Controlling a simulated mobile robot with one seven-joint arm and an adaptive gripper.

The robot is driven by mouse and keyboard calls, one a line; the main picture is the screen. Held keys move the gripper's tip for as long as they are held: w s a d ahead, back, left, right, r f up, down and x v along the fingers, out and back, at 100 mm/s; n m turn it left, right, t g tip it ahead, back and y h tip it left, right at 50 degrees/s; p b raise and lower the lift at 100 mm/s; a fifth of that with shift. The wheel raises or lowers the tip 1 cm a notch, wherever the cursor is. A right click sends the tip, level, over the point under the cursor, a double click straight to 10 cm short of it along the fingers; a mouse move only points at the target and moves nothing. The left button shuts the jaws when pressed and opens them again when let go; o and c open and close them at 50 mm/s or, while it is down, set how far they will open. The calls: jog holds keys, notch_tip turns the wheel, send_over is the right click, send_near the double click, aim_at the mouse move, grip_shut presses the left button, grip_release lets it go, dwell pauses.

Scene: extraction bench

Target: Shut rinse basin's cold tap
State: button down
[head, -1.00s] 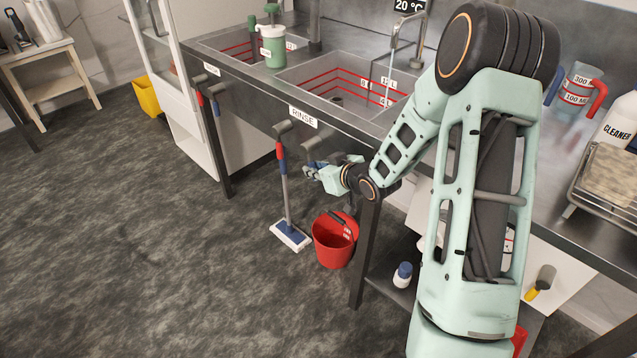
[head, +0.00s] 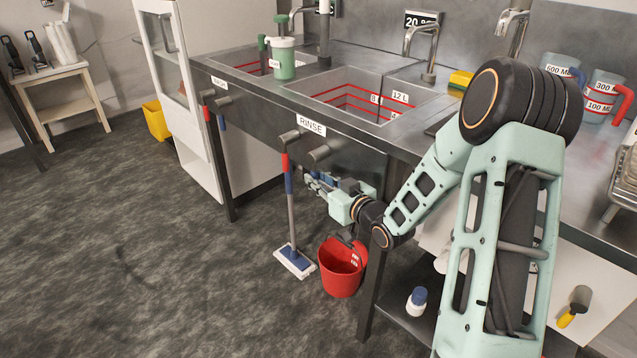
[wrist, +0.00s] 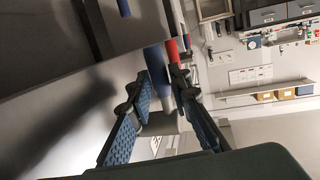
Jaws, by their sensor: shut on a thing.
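The rinse basin (head: 375,108), with its RINSE label (head: 311,125), is at the centre of the head view. Two tap knobs stick out of its front panel, and a red lever (head: 285,162) hangs from the left one. The cold tap's knob (head: 319,152) is the right one. Its blue lever (wrist: 155,66) shows between my fingers in the wrist view and is mostly hidden in the head view. My gripper (head: 316,183) is shut on that lever, just below the knob. I cannot make out water under the basin's spout (head: 406,50).
A mop (head: 294,258) stands left of my gripper, and a red bucket (head: 341,270) is below it. A table leg (head: 371,290) is close on the right. The wash basin (head: 250,62) has its own red and blue levers at left.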

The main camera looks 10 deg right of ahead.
jog(key=c, duration=1.8)
grip_release()
jog(key=shift+w, duration=0.1)
jog(key=shift+o, duration=0.2)
jog(key=v, duration=1.2)
jog(key=shift+a, duration=0.1)
